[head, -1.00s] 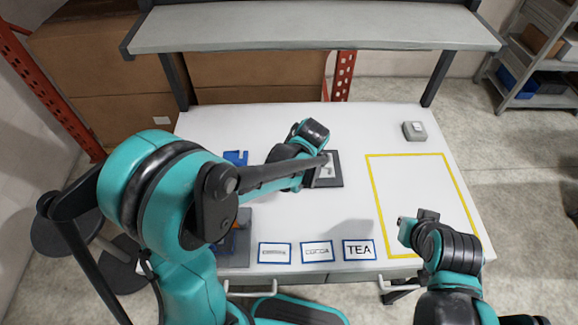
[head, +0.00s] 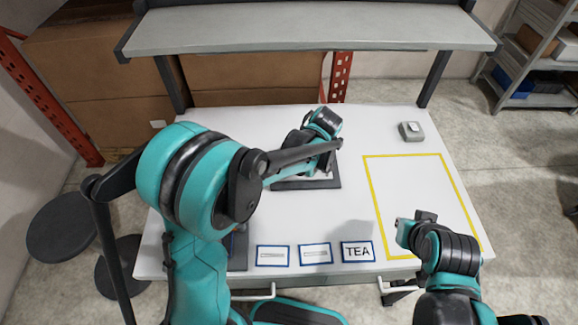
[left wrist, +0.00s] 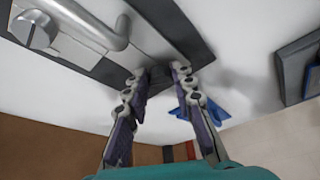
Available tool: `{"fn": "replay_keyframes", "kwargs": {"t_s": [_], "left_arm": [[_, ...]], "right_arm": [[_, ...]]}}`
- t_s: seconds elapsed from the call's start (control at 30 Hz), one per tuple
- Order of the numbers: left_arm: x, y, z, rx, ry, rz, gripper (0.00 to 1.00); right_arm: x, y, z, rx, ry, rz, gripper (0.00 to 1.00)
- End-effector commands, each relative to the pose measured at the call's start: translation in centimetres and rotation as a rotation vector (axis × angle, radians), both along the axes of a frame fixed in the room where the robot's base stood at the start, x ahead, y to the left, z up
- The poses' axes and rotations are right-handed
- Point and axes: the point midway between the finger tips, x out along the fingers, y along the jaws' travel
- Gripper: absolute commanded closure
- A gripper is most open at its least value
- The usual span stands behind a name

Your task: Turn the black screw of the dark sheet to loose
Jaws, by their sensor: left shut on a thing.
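The dark sheet (head: 320,184) lies flat on the white table, partly hidden by my left arm in the head view. In the left wrist view its dark border (left wrist: 180,30) surrounds a light metal plate with a bent bar handle (left wrist: 95,28) and a slotted silver screw (left wrist: 36,30). My left gripper (left wrist: 160,70) has its fingertips on either side of a small dark piece, apparently the black screw (left wrist: 158,78), at the sheet's edge. The fingers hide much of it. My right gripper (head: 410,225) hangs over the table's front right; its fingers are unclear.
A blue piece (left wrist: 203,108) lies near the left fingers. Another dark object (left wrist: 296,72) is at right there. A yellow outline (head: 372,200) and a grey box (head: 411,131) are at right. A shelf (head: 310,30) spans the back.

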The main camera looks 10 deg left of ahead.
Motion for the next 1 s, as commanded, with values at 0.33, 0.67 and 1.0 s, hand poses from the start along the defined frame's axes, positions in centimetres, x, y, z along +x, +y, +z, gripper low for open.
{"fn": "replay_keyframes", "kwargs": {"t_s": [0.33,0.67,1.0], "left_arm": [[-0.2,0.0,-0.2,-0.003,0.003,0.004,1.00],[-0.1,0.0,-0.1,-0.002,0.002,0.003,0.54],[-0.4,-1.2,3.0,-0.001,0.001,0.001,0.54]], "right_arm": [[0.0,0.0,0.0,0.000,0.000,0.000,1.00],[0.0,0.0,0.0,0.000,0.000,0.000,1.00],[0.0,0.0,0.0,0.000,0.000,0.000,1.00]]}}
